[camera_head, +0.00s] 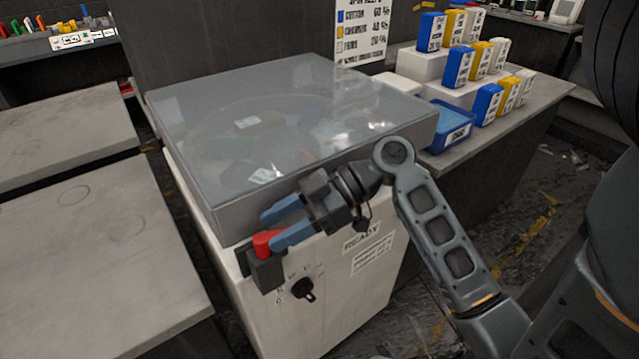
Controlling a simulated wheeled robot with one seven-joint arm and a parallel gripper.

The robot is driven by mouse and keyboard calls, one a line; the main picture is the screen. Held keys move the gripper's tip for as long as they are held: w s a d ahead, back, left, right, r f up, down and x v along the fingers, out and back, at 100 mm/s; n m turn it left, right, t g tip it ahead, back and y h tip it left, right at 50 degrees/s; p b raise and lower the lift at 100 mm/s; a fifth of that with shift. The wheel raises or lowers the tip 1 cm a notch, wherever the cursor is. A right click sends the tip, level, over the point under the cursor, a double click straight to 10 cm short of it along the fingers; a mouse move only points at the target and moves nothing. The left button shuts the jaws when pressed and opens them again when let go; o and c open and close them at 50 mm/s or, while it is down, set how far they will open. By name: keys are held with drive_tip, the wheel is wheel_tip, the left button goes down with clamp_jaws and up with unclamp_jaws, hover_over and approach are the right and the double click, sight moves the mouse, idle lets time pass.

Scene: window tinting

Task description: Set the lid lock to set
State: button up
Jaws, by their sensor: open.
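A white machine cabinet (330,300) carries a grey lid with a see-through top (290,100), which is down. A red latch piece (262,243) sits in a dark bracket (266,272) at the lid's front left corner. I take this to be the lid lock; no "set" marking is readable. My gripper (271,230) has blue fingers, spread open, pointing left at the red piece. The lower finger overlaps the red piece's right side in view; I cannot tell whether they touch. A black knob (303,289) with small marks around it is below right of the bracket.
A READY label (362,238) is on the cabinet front. Bare grey tables (90,260) stand to the left. A side table (530,100) at the right holds a blue tray (450,128) and several blue, yellow and white boxes.

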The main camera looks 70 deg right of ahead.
drive_tip(key=r, duration=0.2)
drive_tip(key=d+r, duration=0.1)
drive_tip(key=shift+s+r, duration=0.1)
drive_tip(key=shift+s, duration=0.3)
drive_tip(key=w+r+p+v, duration=0.1)
drive_tip(key=p+v, duration=0.6)
drive_tip(key=v, duration=0.5)
drive_tip(key=shift+d+r, duration=0.25)
drive_tip(key=shift+r, duration=0.05)
drive_tip(key=shift+w, duration=0.1)
